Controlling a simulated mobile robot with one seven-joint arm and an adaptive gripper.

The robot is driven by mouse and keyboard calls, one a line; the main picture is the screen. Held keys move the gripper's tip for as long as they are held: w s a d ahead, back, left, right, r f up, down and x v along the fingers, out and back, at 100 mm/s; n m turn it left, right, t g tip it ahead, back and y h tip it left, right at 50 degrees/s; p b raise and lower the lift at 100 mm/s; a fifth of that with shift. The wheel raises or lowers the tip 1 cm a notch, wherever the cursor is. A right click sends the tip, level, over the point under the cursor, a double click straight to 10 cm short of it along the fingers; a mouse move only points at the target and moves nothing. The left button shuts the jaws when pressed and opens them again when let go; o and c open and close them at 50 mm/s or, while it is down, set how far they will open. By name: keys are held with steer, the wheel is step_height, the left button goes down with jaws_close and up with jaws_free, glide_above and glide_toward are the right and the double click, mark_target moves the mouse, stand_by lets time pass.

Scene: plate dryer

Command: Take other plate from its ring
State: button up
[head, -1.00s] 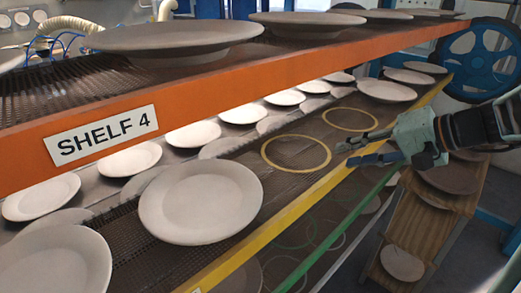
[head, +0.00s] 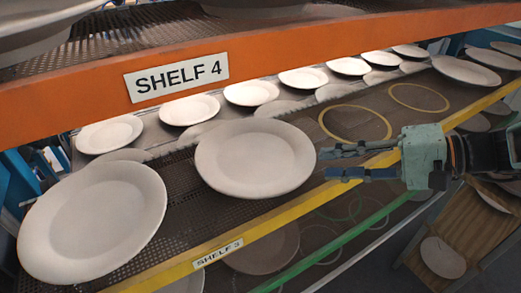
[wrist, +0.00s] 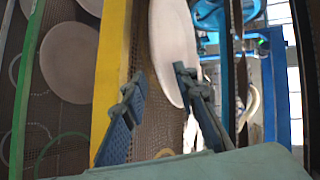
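A round off-white plate (head: 255,158) lies flat on the yellow-edged mesh shelf, left of my gripper (head: 325,163). My gripper is open and empty, its two fingers pointing left at the plate's right rim, over the yellow edge. A small gap seems to separate them. In the wrist view, a plate (wrist: 172,45) shows edge-on ahead of the open fingers (wrist: 156,82). Another plate (head: 95,222) lies further left on the same shelf. Two yellow rings, a nearer one (head: 355,123) and a farther one (head: 419,97), lie empty on the mesh. No ring shows under either plate.
An orange shelf beam (head: 300,58) labelled SHELF 4 runs close above the plates. The yellow shelf edge (head: 260,236) lies in front. Small plates (head: 190,110) line the back. More plates (head: 466,71) lie at the far right. A green-edged shelf (head: 345,228) is below.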

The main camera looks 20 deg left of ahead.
steer(key=x, duration=0.3)
steer(key=shift+w+a+f, duration=0.15)
steer(key=shift+a+f, duration=0.1)
jaws_close()
steer(key=shift+r, duration=0.1)
